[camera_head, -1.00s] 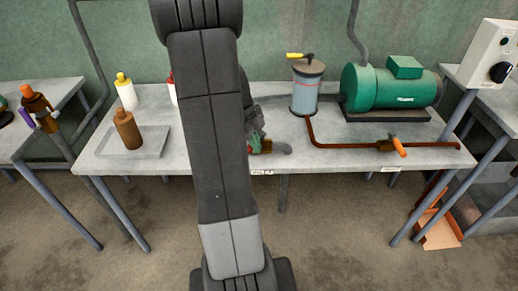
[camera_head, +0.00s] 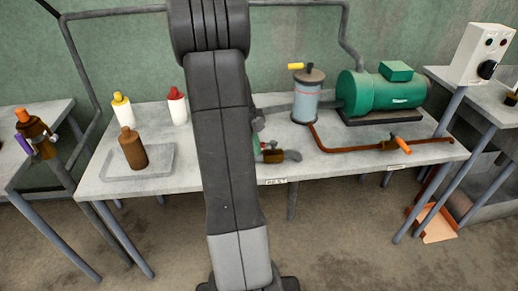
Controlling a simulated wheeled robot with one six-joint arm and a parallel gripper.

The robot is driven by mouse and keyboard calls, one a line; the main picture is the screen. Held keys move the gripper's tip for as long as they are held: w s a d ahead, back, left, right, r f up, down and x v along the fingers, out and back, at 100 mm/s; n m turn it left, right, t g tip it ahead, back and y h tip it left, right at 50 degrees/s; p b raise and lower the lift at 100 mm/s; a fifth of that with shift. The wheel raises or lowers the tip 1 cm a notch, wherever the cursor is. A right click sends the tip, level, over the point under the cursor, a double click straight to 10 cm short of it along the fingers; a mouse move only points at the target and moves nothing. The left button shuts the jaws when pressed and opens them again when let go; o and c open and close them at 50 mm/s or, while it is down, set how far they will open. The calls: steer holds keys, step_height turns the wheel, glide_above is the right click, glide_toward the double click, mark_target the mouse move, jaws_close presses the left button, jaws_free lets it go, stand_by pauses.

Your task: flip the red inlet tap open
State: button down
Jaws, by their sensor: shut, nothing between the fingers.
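The inlet valve (camera_head: 285,156) sits at the front of the workbench, above a small label that seems to read INLET. It has a brass-brown body and a grey end at right. A bit of red and green shows at its left, beside my arm. The red handle's position cannot be made out. My gripper (camera_head: 257,124) is mostly hidden behind my own arm. Only a grey edge of it shows, just above and behind the valve. It is shut and holds nothing visible. Whether it touches the tap is hidden.
An orange-handled tap (camera_head: 399,143) sits on a copper pipe at right. Behind are a glass cylinder (camera_head: 306,100) with a yellow lever and a green motor (camera_head: 380,93). A brown bottle (camera_head: 132,149) stands in a tray (camera_head: 104,169) at left.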

steer(key=shift+w+a, duration=0.2)
steer(key=shift+w, duration=0.2)
steer(key=shift+w+r, duration=0.15)
steer(key=shift+w, duration=0.05)
stand_by(0.3)
